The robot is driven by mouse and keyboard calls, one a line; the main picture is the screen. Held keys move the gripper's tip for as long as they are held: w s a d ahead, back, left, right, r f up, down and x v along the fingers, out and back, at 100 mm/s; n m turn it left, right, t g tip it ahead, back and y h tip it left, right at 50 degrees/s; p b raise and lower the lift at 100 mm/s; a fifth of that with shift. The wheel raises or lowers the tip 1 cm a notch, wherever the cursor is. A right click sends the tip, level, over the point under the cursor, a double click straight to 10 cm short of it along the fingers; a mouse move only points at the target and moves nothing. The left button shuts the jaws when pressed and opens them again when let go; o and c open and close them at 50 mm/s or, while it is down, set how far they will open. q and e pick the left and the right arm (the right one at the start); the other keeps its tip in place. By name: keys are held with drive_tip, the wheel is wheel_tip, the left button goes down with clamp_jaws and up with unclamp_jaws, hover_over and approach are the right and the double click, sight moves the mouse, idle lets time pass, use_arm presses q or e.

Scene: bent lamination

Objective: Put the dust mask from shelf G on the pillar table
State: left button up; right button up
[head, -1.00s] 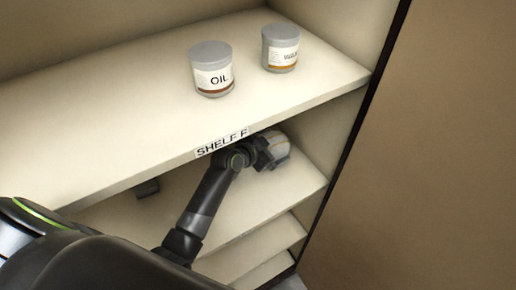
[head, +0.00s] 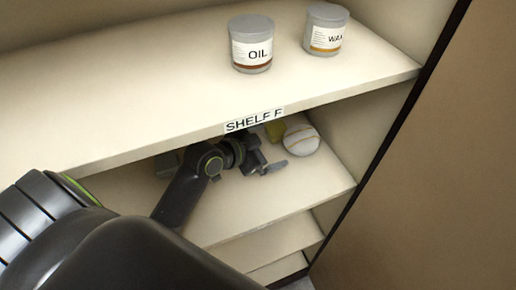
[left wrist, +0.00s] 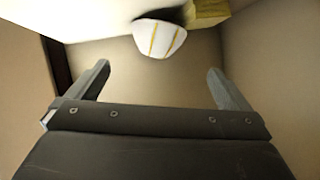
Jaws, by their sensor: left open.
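The dust mask (head: 301,139), white and rounded with yellow straps, sits on the shelf board below the one labelled SHELF F, near its right end. It also shows in the left wrist view (left wrist: 160,38), beyond the fingers and near the top. My left gripper (head: 270,160) is in the same bay, just left of the mask. Its two fingers stand apart, with nothing between them in the left wrist view (left wrist: 159,72). My right gripper and the pillar table are not in view. No label for shelf G is visible.
A yellow block (head: 274,131) sits beside the mask, partly hidden by the upper board. The SHELF F board (head: 150,110) is close above my left arm. It carries an OIL jar (head: 251,45) and a WAX jar (head: 325,30). A side wall bounds the bay at right.

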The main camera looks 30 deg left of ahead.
use_arm(q)
drive_tip(key=v, duration=0.3)
drive_tip(key=shift+f, duration=0.1)
drive_tip(key=shift+c, duration=1)
wheel_tip(320, 180, up, 2)
drive_tip(key=n+p, duration=0.3)
drive_tip(key=n, duration=0.8)
drive_tip(key=n+g+y+p, duration=0.1)
drive_tip(key=n+g+p, duration=0.45)
drive_tip(key=n, duration=1.75)
approach(294, 139)
drive_tip(key=f+t+p, duration=0.1)
drive_tip(key=f, duration=0.1)
drive_tip(key=w+d+f+t, duration=0.1)
drive_tip(key=w+f+t+p, duration=0.1)
drive_tip(key=f, duration=0.1)
drive_tip(key=shift+d+f+p, duration=0.35)
drive_tip(key=shift+d, duration=0.05)
drive_tip(key=shift+w+d+f+p, duration=0.25)
drive_tip(key=shift+w+f+p, duration=0.15)
drive_tip(key=shift+w, duration=0.25)
drive_tip(key=shift+p+x, duration=0.45)
drive_tip(key=shift+x, duration=1.35)
